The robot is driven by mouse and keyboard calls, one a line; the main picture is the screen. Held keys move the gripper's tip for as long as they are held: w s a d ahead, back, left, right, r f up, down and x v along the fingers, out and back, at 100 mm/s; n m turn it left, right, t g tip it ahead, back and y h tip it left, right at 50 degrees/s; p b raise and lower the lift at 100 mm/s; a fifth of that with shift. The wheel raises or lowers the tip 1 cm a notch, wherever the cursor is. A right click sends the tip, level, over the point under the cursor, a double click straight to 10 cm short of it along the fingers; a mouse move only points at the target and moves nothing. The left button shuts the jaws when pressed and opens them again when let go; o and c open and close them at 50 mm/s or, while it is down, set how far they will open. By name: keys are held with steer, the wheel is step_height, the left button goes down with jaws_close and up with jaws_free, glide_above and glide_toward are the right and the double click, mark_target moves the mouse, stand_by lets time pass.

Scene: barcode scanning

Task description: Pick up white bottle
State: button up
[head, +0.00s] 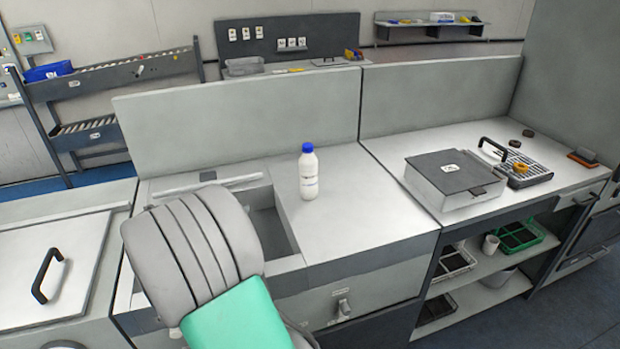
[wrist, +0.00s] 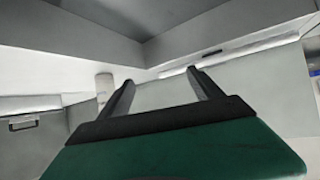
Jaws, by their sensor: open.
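A white bottle (head: 309,172) with a blue cap and a label stands upright on the light counter (head: 370,215) in the head view. In the wrist view, my gripper (wrist: 160,77) has its two dark fingers spread, with nothing between them. A pale cylinder (wrist: 104,87) shows just left of the left finger there; I cannot tell whether it is the bottle. In the head view my grey and green arm is at lower left of the bottle, apart from it, and the fingers are hidden.
A rectangular sink opening (head: 270,222) lies left of the bottle, partly behind my arm. A grey lidded box (head: 454,180) and a dark rack (head: 520,168) stand on the right counter. A low panel (head: 235,128) runs behind the bottle. The counter right of the bottle is clear.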

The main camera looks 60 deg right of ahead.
mark_target(309, 172)
steer(key=shift+o, duration=0.2)
steer(key=s+d+f+m+g+h, duration=0.1)
steer(key=s+d, duration=0.4)
steer(key=d, duration=0.5)
steer(key=shift+d+f+m+g+h, duration=0.3)
steer(key=shift+m+g+h, duration=0.2)
steer(key=shift+m+h, duration=0.45)
steer(key=s+d+h, duration=0.1)
steer(key=s+d, duration=0.1)
steer(key=s+d+g+h, duration=0.1)
steer(key=s+d+h, duration=0.1)
steer(key=d, duration=0.1)
steer(key=s+d+r+m+h, duration=0.1)
steer(key=s+d, duration=0.2)
steer(key=shift+d+g+b, duration=0.15)
steer(key=shift+g+b, duration=0.15)
steer(key=shift+g, duration=0.1)
steer(key=d+p, duration=0.2)
steer(key=d, duration=0.5)
steer(key=shift+r, duration=0.1)
steer(key=shift+c, duration=0.6)
steer(key=c, duration=1.3)
steer(key=shift+c, duration=0.6)
steer(key=shift+r, duration=0.1)
